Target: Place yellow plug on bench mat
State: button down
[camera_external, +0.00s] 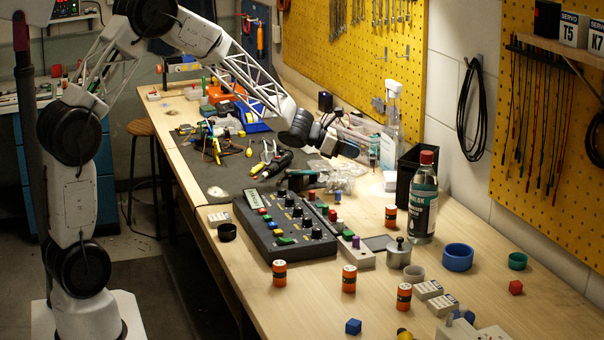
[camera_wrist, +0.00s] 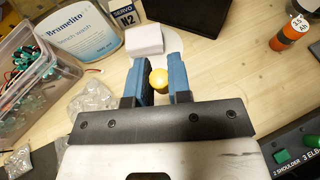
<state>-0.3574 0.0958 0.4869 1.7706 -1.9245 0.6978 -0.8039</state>
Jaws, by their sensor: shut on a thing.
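My gripper (camera_wrist: 160,80) is shut on the yellow plug (camera_wrist: 159,79), whose rounded yellow end shows between the two blue fingers in the wrist view. In the external view my gripper hangs over the bench near the clear bags, and the plug cannot be made out there. The dark bench mat (camera_external: 232,180) lies on the bench left of my gripper, with pliers and other tools on it.
A control box (camera_external: 285,225) with knobs stands in front of the mat. Clear bags (camera_external: 340,183), a white box (camera_wrist: 145,40), a wash bottle (camera_wrist: 80,30) and a parts bin (camera_wrist: 35,75) are near my gripper. Orange cylinders (camera_external: 349,279) stand at the front. The mat's near left part looks mostly clear.

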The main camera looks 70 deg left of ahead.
jog(key=d+r+n+y, duration=0.2)
jog(key=d, duration=0.8)
jog(key=w+d+r+n+y, duration=0.1)
jog(key=d+r+n+y, duration=0.1)
jog(key=d, duration=0.8)
jog(key=shift+r+t+y, duration=0.2)
jog(key=shift+t+y, duration=0.1)
jog(key=shift+t, duration=0.1)
dwell(0.3)
jog(key=shift+d, duration=0.1)
dwell(0.5)
